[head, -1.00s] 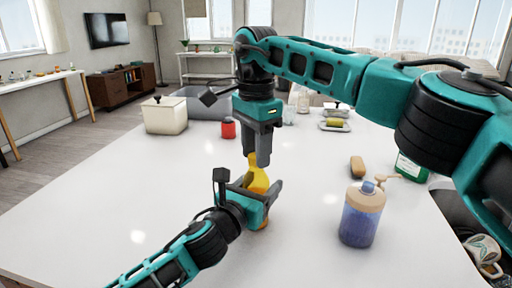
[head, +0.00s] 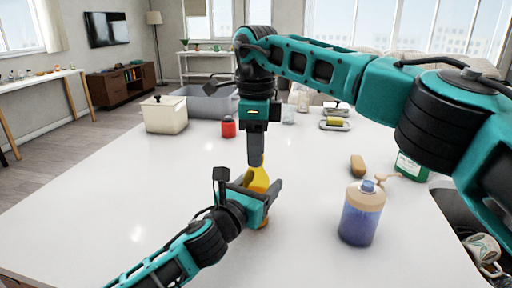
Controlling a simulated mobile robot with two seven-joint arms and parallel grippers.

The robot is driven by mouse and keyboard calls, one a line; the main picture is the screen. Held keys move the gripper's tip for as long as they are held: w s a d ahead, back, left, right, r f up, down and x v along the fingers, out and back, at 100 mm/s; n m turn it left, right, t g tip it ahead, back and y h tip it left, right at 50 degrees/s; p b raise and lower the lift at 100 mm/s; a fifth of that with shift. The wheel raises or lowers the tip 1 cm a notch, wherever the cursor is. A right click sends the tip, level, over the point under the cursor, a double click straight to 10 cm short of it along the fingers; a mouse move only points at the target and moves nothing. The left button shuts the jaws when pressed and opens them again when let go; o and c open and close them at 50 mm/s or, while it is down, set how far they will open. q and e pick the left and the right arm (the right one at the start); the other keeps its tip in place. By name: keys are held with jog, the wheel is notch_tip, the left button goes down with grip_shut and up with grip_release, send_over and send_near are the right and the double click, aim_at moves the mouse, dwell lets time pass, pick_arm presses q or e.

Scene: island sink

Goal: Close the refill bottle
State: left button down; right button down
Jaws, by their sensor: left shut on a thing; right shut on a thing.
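The yellow refill bottle (head: 259,180) stands upright near the middle of the white counter. My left gripper (head: 262,196) is shut around its body from the left; part of the bottle's base shows below the jaws. My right gripper (head: 256,160) points straight down from above and is shut at the bottle's top. The fingers hide what they hold there, so the cap and how it sits cannot be made out.
A pump bottle of blue liquid (head: 360,217) stands to the right, with a brown brush-like object (head: 357,165) behind it. A red jar (head: 228,127), a cream canister (head: 165,115) and a grey basin (head: 208,105) stand farther back. The front left counter is clear.

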jog(key=m, duration=0.7)
jog(key=shift+m, duration=0.3)
jog(key=m, duration=0.3)
jog(key=shift+m, duration=0.4)
jog(key=m, duration=0.5)
jog(key=c, duration=0.7)
grip_release()
jog(key=shift+c, duration=0.2)
jog(key=shift+r, duration=3.75)
pick_arm(q)
jog(key=shift+c, duration=0.6)
grip_release()
